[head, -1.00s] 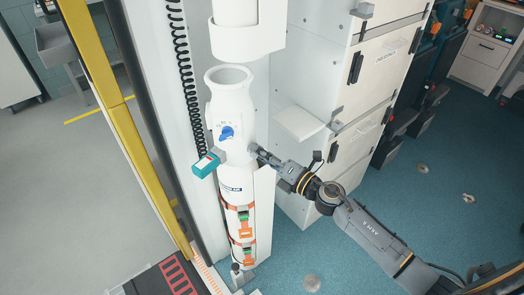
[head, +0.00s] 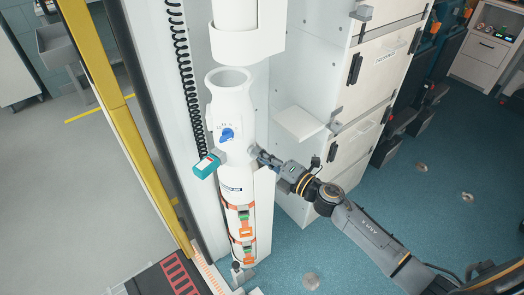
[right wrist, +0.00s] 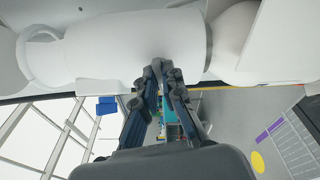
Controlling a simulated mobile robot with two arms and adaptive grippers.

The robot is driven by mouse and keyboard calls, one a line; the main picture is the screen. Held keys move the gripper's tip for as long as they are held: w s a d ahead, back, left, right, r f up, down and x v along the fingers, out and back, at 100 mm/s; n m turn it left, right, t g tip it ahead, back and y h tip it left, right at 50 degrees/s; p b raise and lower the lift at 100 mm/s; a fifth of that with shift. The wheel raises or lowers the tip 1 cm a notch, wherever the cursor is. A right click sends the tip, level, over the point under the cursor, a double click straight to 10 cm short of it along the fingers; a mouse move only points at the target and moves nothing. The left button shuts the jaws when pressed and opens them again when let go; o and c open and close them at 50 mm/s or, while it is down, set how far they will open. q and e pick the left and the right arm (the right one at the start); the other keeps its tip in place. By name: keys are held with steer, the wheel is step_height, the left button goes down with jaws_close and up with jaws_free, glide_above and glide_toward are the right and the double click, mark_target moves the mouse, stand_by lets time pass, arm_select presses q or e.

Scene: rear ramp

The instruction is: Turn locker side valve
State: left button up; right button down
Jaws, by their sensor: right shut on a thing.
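A white cylinder (head: 232,110) stands upright against the locker wall, with a blue knob (head: 227,135) on its front. A teal-handled side valve (head: 206,165) sticks out at its left. The locker side valve, a small grey fitting (head: 252,149) on the cylinder's right side, is mostly hidden by my right gripper (head: 260,155). That gripper is shut on it, reaching in from the right. In the right wrist view the fingertips (right wrist: 160,68) meet against the white cylinder body (right wrist: 130,48), and the valve is hardly visible between them. My left gripper is not in view.
Orange straps (head: 241,231) hold the lower cylinder. A small white shelf (head: 298,123) juts from the lockers (head: 365,75) just above my right wrist. A coiled black cable (head: 186,70) hangs at the left. The blue floor (head: 440,215) to the right is mostly clear.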

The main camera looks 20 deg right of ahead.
steer(key=shift+r, duration=0.2)
steer(key=c, duration=1.5)
jaws_free()
steer(key=shift+a, duration=0.1)
steer(key=shift+o, duration=0.2)
steer(key=shift+f, duration=0.1)
steer(key=v, duration=1.2)
